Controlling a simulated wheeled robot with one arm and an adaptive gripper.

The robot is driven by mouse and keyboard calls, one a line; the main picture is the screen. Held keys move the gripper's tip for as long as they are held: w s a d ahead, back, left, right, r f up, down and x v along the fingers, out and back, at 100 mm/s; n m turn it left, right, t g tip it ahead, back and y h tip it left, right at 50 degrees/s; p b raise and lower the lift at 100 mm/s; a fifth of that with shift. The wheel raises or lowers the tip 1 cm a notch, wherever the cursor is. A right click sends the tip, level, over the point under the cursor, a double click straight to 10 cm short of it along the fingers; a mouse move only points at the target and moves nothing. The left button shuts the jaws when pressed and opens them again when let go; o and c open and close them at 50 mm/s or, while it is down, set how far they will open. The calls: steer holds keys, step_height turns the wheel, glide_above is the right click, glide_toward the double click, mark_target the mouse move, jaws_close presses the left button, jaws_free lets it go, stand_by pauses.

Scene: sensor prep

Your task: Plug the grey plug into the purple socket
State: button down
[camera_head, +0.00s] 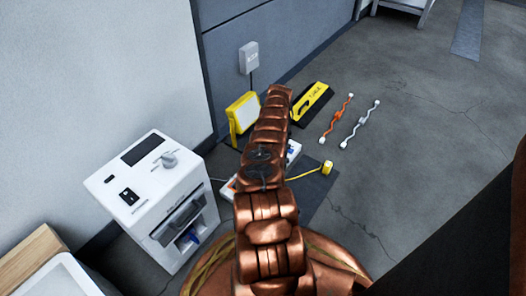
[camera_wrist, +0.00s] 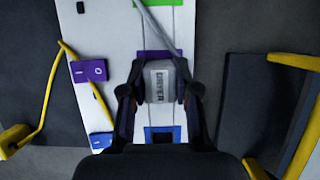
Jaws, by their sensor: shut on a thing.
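In the wrist view my gripper (camera_wrist: 160,98) is shut on a grey plug (camera_wrist: 159,80) marked "DRYER", with a finger on each side. A grey cable runs up from the plug. The plug is over a white power strip (camera_wrist: 112,112), and I cannot tell if it touches it. A purple switch (camera_wrist: 90,71) is on the strip's left side. The strip under the plug is hidden. In the head view my arm hides gripper and plug.
A yellow cord (camera_wrist: 52,92) lies left of the strip, with a yellow end (camera_wrist: 15,140). A white machine (camera_head: 160,195) stands at left. A yellow lamp (camera_head: 243,115), a yellow-black item (camera_head: 311,103), and orange (camera_head: 337,119) and white (camera_head: 360,125) cords lie beyond. Floor at right is clear.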

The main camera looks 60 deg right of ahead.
steer(key=shift+f, duration=0.15)
steer(key=c, duration=0.6)
jaws_free()
steer(key=shift+r+p, duration=1.6)
steer(key=shift+r, duration=1.95)
